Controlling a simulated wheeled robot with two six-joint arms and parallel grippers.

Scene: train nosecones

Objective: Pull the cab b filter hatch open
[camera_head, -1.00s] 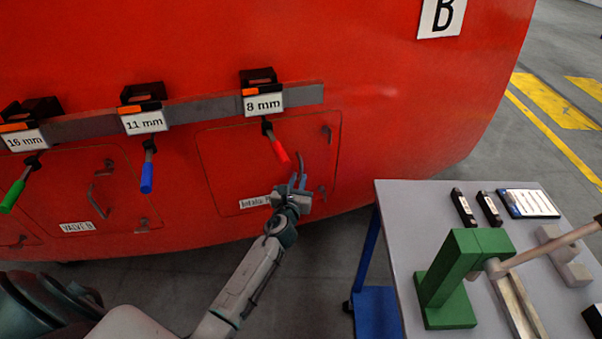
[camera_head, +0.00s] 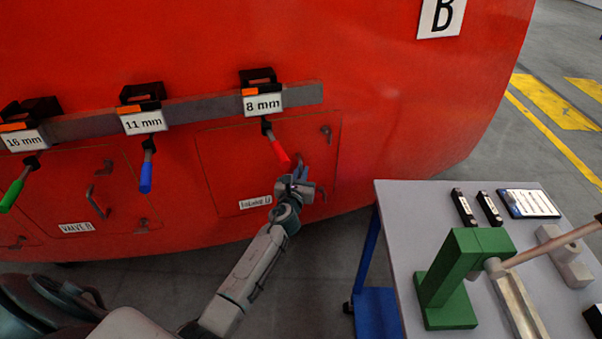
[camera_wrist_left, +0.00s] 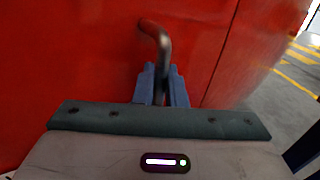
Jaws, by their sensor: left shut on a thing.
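The cab B filter hatch (camera_head: 231,168) is a red panel low on the red nosecone, its outline flush with the body as far as I can see. Its label (camera_head: 255,202) is partly blurred. A curved metal handle (camera_wrist_left: 163,48) on the hatch shows in the left wrist view, its lower part between my fingers. My left gripper (camera_head: 300,174) is at the hatch's right side; it also shows in the left wrist view (camera_wrist_left: 161,88), shut on the handle. It hides most of the handle in the head view. My right gripper is not in view.
A rail (camera_head: 205,110) above holds tools tagged 8 mm, 11 mm and 16 mm; the red-handled tool (camera_head: 278,150) hangs close above my left gripper. A grey table (camera_head: 397,205) with a green stand (camera_head: 462,270) is at right. Open floor lies between.

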